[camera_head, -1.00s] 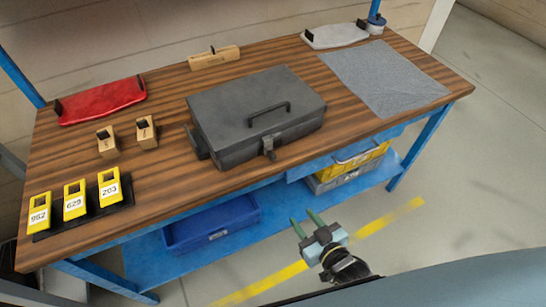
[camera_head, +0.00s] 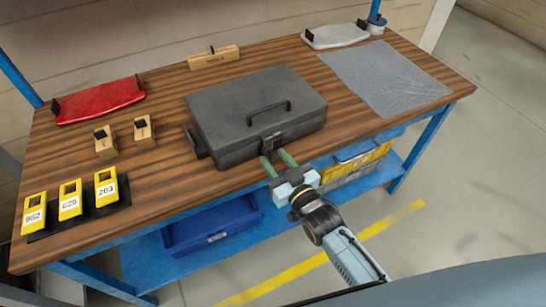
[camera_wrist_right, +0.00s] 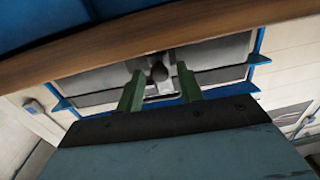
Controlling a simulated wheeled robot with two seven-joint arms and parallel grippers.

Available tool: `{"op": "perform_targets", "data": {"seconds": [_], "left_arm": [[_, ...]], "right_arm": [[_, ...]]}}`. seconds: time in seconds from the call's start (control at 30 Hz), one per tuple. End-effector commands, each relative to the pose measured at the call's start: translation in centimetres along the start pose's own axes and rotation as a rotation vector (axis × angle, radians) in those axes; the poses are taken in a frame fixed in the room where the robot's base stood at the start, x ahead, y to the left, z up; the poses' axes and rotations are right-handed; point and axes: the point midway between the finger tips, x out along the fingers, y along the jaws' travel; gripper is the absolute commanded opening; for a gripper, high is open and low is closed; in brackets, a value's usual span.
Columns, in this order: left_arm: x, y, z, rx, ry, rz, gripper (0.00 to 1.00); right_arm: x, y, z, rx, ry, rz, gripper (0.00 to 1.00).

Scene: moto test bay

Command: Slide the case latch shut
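The dark grey case (camera_head: 235,105) lies closed on the wooden workbench, its handle on top. Its latch (camera_head: 270,143) is at the middle of the front side, partly hidden by my right gripper (camera_head: 277,162). The gripper's two green fingers are apart, pointing at the latch from the front. In the right wrist view the open fingers (camera_wrist_right: 160,88) show with a small dark rounded part between their tips; I cannot tell whether they touch it. I cannot tell the latch's exact position. My left gripper is not in view.
The workbench (camera_head: 170,180) also holds a red tray (camera_head: 100,100), yellow numbered tags (camera_head: 70,199), wooden blocks (camera_head: 144,132) and a grey mat (camera_head: 385,78). A blue bin (camera_head: 212,229) and a yellow crate (camera_head: 350,158) stand on the shelf below the front edge.

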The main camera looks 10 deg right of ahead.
Motion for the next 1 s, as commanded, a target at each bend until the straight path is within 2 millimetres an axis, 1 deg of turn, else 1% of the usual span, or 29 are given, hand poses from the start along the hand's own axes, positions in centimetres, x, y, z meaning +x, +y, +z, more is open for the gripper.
{"op": "perform_targets", "data": {"seconds": [0.03, 0.1, 0.2, 0.47, 0.5, 0.53, 0.77, 0.8, 0.93, 1.0], "left_arm": [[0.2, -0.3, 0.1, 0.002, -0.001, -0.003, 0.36], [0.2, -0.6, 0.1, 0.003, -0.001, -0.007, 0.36], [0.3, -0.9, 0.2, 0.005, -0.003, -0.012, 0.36], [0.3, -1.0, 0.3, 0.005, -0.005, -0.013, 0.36], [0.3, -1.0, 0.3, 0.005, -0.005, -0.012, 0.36], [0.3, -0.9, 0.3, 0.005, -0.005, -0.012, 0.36], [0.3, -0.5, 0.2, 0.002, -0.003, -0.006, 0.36], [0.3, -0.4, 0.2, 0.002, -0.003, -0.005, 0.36], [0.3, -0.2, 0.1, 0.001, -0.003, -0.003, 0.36], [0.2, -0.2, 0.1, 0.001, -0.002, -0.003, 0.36]], "right_arm": [[0.7, 0.0, 0.1, 0.0, 0.001, 0.0, 0.37], [1.3, 0.0, 0.1, 0.001, 0.0, 0.0, 0.37], [1.7, 0.0, 0.0, 0.001, -0.001, 0.0, 0.37], [1.9, 0.0, 0.0, 0.001, -0.001, 0.0, 0.37], [1.9, 0.0, 0.0, 0.001, -0.001, 0.0, 0.36], [1.8, 0.0, 0.0, 0.001, -0.001, 0.0, 0.32], [1.8, 0.0, 0.0, 0.0, -0.001, 0.0, 0.02], [1.8, 0.0, 0.0, 0.0, -0.001, 0.0, 0.0], [1.8, 0.0, 0.0, 0.0, -0.001, 0.0, 0.0], [1.7, 0.3, 0.0, 0.0, -0.002, 0.004, 0.0]]}}
